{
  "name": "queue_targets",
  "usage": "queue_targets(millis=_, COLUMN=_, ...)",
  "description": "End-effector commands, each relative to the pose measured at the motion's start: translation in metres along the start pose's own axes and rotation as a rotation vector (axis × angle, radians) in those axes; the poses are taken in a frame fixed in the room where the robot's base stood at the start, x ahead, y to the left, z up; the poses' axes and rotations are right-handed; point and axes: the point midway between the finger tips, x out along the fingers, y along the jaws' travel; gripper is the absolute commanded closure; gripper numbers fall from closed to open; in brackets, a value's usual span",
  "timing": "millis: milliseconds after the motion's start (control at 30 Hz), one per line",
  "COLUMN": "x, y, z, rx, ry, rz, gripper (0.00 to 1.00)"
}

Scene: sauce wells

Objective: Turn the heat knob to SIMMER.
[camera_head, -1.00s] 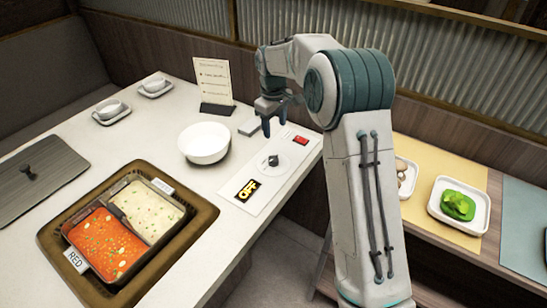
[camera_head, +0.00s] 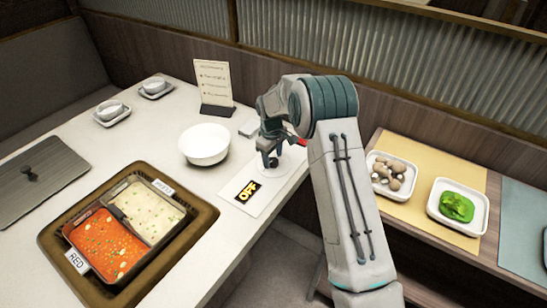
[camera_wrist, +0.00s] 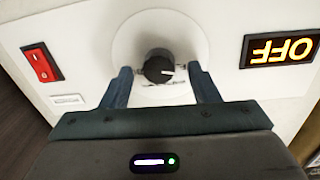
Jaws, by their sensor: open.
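The black heat knob (camera_wrist: 158,68) sits on a round white dial plate in the wrist view, with a white pointer line facing right. My gripper (camera_wrist: 162,82) is open, one finger on each side of the knob, apart from it. Lettering around the dial is too small to read and partly covered. In the head view my gripper (camera_head: 271,160) is over the dial and hides most of the knob. The display (camera_head: 249,191) reads OFF in yellow; it also shows upside down in the wrist view (camera_wrist: 281,50).
A red switch (camera_wrist: 41,64) lies left of the dial in the wrist view. A white bowl (camera_head: 204,144) stands close to my gripper. A two-part pot (camera_head: 124,227) of red and pale broth sits in the table. A menu card (camera_head: 214,85) stands behind.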

Motion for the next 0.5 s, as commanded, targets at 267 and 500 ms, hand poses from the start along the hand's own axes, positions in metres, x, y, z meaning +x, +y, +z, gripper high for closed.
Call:
queue_targets(millis=267, x=0.0112, y=0.0, z=0.0001, rx=0.0, ry=0.0, rz=0.001, gripper=0.45)
queue_targets(millis=500, x=0.011, y=0.0, z=0.0002, rx=0.0, ry=0.0, rz=0.0, gripper=0.67)
